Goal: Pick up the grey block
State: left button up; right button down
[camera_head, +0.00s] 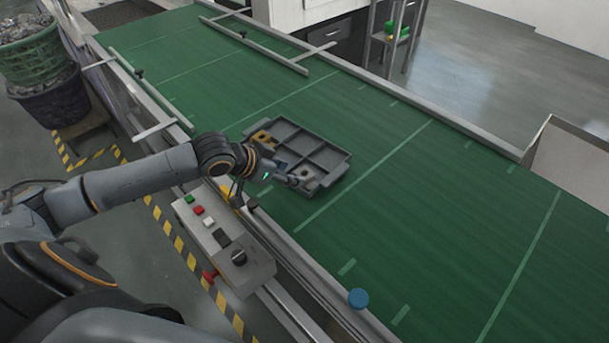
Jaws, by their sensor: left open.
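A dark grey tray (326,156) with several compartments lies on the green conveyor belt. A small greyish piece (305,174), which looks like the grey block, sits in the tray's near right compartment. My left gripper (292,181) comes in from the left and reaches over the tray's near edge. Its fingertips are close beside the greyish piece. It is open, and I cannot tell whether it touches the piece. The gripper and wrist hide part of the tray's near left side. My right gripper is not in view.
A yellow-brown piece (262,137) lies in the tray's far left compartment. A control box (225,238) with buttons stands at the belt's near edge, under my left arm. A blue round object (358,298) is at the near edge. The belt right of the tray is clear.

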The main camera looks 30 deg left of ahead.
aim_at(302, 174)
pick_arm(q)
jog(key=p+x, duration=0.1)
jog(key=x, duration=0.3)
jog(key=shift+w, duration=0.15)
jog(key=shift+w+d+f, duration=0.1)
jog(key=shift+w+f, duration=0.05)
jog(key=shift+f, duration=0.05)
jog(key=shift+c, duration=0.4)
jog(key=c, duration=0.9)
jog(key=shift+r, duration=0.1)
jog(key=shift+c, duration=0.2)
